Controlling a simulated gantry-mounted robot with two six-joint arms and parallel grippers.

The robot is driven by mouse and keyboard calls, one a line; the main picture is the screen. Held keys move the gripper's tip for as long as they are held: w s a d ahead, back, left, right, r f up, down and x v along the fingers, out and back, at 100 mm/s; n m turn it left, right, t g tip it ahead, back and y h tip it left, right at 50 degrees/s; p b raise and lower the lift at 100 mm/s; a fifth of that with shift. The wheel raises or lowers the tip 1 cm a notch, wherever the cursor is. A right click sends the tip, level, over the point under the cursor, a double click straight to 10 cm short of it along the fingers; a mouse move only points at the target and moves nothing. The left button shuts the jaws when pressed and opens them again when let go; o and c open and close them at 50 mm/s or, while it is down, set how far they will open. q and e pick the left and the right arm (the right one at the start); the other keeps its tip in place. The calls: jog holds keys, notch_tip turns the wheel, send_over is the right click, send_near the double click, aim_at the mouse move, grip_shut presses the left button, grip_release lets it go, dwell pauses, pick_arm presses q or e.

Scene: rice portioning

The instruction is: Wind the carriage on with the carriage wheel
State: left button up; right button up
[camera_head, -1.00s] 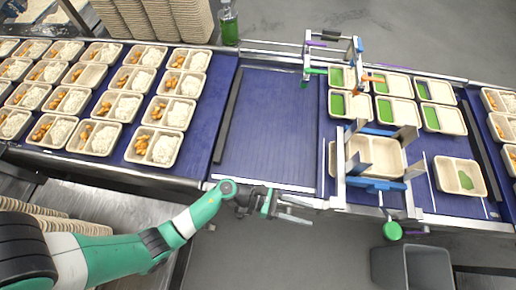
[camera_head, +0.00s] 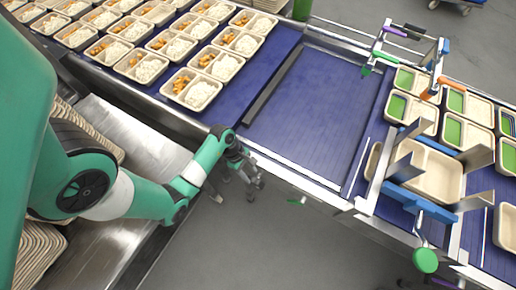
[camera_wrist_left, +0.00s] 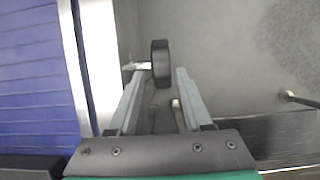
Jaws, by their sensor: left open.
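The carriage, a frame of upright metal plates with a blue bar (camera_head: 420,203), straddles the belt on the right, around a beige tray (camera_head: 436,172). A green disc (camera_head: 425,260) sits at its front, outside the near rail. My left gripper (camera_head: 254,186) is open and empty beside the near rail, well left of the carriage. In the left wrist view, a dark wheel (camera_wrist_left: 160,63) on a short shaft stands out from the rail, beyond and between the open fingers (camera_wrist_left: 153,90), apart from them. I cannot tell if it is the green disc. My right gripper is not visible.
Trays of rice and orange food (camera_head: 192,88) fill the belt on the left. A bare blue belt stretch (camera_head: 315,110) lies between them and the carriage. Trays with green food (camera_head: 410,108) stand on the right. Stacked empty trays (camera_head: 40,255) stand at lower left. The floor in front is open.

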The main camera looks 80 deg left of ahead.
aim_at(258, 184)
pick_arm(q)
jog(key=b+x, duration=0.3)
jog(key=x, duration=0.6)
jog(key=shift+d, duration=0.15)
grip_shut()
